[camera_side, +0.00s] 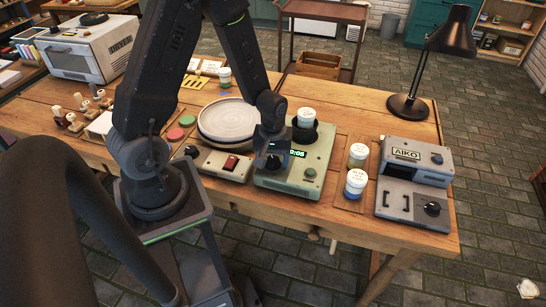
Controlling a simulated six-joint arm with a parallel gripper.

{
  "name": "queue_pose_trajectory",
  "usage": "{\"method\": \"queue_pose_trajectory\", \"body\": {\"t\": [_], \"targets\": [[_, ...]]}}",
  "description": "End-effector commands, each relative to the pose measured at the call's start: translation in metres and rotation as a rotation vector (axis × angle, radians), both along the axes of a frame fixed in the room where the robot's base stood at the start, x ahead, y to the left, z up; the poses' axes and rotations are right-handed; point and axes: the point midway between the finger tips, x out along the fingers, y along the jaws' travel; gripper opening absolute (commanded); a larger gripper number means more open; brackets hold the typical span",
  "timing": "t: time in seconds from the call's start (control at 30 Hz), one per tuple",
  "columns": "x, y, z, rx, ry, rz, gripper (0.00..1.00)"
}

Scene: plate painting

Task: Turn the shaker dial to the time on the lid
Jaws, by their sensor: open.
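The shaker (322,158) is a pale green box in the middle of the table. Its small display (297,153) shows green digits that look like 0:05, partly covered on the left by my gripper. A round green knob or button (310,173) is on its front right. A jar with a white lid (306,114) stands in a black holder on top; any writing on the lid is too small to read. My gripper (271,161) is open, pointing down at the shaker's front left. A dark round part, perhaps the dial, is at its tips, mostly hidden. I cannot tell whether they touch.
Left of the shaker are a plate (226,118) on a round stand and a box with a red switch (231,163). Right are two lidded jars (358,153) (355,182) and a grey AIKO machine (414,185). A black lamp (408,107) stands at the back right.

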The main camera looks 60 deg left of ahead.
Motion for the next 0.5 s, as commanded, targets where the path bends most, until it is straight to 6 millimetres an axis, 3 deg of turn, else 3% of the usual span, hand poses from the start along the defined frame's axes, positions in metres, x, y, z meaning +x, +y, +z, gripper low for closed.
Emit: {"method": "queue_pose_trajectory", "body": {"t": [0.23, 0.5], "targets": [[0.0003, 0.0001, -0.0002, 0.0, -0.001, 0.0, 0.62], [0.0002, 0.0001, -0.0001, 0.0, 0.0, 0.0, 0.36]]}}
